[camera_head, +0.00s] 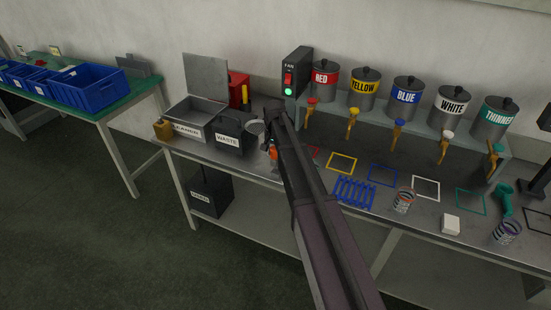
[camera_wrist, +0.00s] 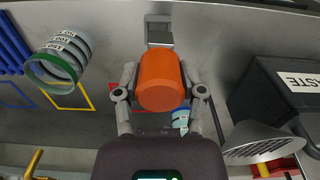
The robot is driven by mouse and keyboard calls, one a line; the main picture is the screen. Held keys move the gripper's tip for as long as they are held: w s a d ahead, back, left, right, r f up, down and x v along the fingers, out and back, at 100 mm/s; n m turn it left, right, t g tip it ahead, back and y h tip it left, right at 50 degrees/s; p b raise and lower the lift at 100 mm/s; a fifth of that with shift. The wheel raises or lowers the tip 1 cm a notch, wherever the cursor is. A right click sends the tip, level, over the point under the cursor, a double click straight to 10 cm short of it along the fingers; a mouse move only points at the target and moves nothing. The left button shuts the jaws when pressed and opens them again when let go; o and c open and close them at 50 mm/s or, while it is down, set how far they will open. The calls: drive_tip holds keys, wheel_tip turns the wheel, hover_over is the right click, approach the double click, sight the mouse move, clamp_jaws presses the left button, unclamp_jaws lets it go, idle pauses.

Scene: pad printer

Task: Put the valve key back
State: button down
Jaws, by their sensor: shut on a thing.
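My gripper (camera_wrist: 162,95) is shut on an orange rounded handle with a grey metal block at its far end, which I take to be the valve key (camera_wrist: 168,80). One finger lies on each side of the handle. In the head view a small orange part of the key (camera_head: 273,153) shows beside the dark arm, over the left half of the bench. The arm hides most of the gripper there. I cannot tell whether the key touches the bench. The place where the key belongs is not clear in these views.
The dark waste bin (camera_head: 229,138) and a pale cone (camera_wrist: 262,145) stand close beside the gripper. A cleaner tray (camera_head: 187,123) is further left. Paint tanks with taps, such as the red one (camera_head: 325,82), line the back. A blue rack (camera_head: 355,191) lies to the right.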

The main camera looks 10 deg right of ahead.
drive_tip(key=shift+w+d, duration=0.35)
drive_tip(key=shift+w, duration=0.05)
drive_tip(key=shift+w+d+f+b, duration=0.1)
drive_tip(key=shift+d+f+b, duration=0.05)
drive_tip(key=shift+f+b, duration=1.7)
drive_tip(key=shift+f+b, duration=0.5)
drive_tip(key=shift+c, duration=0.9)
unclamp_jaws()
drive_tip(key=shift+r, duration=0.2)
wheel_tip(320, 180, up, 13)
drive_tip(key=p, duration=1.3)
drive_tip(key=shift+f, duration=0.15)
